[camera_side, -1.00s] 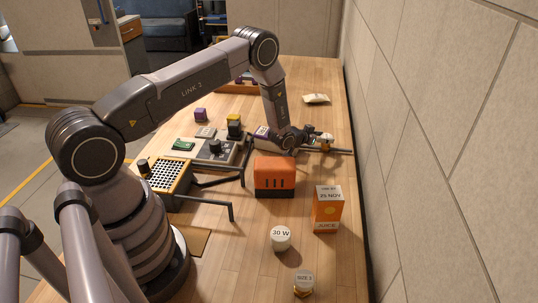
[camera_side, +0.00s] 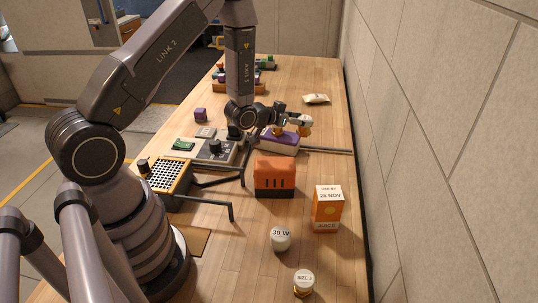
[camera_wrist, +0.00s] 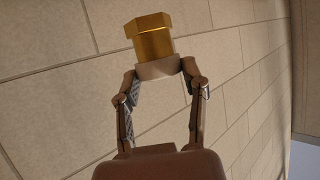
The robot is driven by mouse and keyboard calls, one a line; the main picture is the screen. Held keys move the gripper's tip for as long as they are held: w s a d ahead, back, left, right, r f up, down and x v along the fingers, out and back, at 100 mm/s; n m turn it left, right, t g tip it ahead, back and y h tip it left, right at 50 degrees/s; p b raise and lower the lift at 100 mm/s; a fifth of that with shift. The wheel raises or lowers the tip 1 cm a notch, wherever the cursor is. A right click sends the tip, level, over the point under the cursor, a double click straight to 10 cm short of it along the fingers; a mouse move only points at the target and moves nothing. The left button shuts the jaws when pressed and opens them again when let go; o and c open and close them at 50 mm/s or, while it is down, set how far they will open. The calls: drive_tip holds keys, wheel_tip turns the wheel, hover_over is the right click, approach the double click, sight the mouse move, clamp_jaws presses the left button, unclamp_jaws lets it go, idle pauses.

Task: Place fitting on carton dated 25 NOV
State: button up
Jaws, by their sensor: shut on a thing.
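The carton (camera_side: 328,210) is orange and white, marked "25 NOV" and "JUICE". It stands upright at the right of the table. My gripper (camera_side: 300,122) is over the middle of the table, behind the orange block, and points right. It is shut on a brass fitting (camera_side: 306,131). In the wrist view the fitting (camera_wrist: 150,40) has a gold hexagonal end and a dull brown band between my fingertips (camera_wrist: 160,75). No label on it can be read. A second brass piece with a white top marked "SIZE 1" (camera_side: 304,282) stands at the front.
An orange slotted block (camera_side: 274,177) stands left of the carton. A white-topped jar marked "30 W" (camera_side: 281,238) is in front. A purple-topped box (camera_side: 280,144) lies beneath my gripper, near a dark rod (camera_side: 325,150). Table around the carton's right side is narrow before the wall.

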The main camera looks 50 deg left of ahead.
drive_tip(key=d+r+m+g+h, duration=0.1)
drive_tip(key=d+r+m+h, duration=0.4)
drive_tip(key=d, duration=0.4)
drive_tip(key=m+g+h, duration=0.7)
drive_tip(key=m+g, duration=0.1)
hover_over(324, 190)
wheel_tip(324, 190, down, 2)
drive_tip(key=shift+f, duration=0.1)
drive_tip(key=shift+t, duration=0.3)
drive_tip(key=shift+f, duration=2.15)
drive_tip(key=shift+f, duration=0.15)
drive_tip(key=o, duration=1.2)
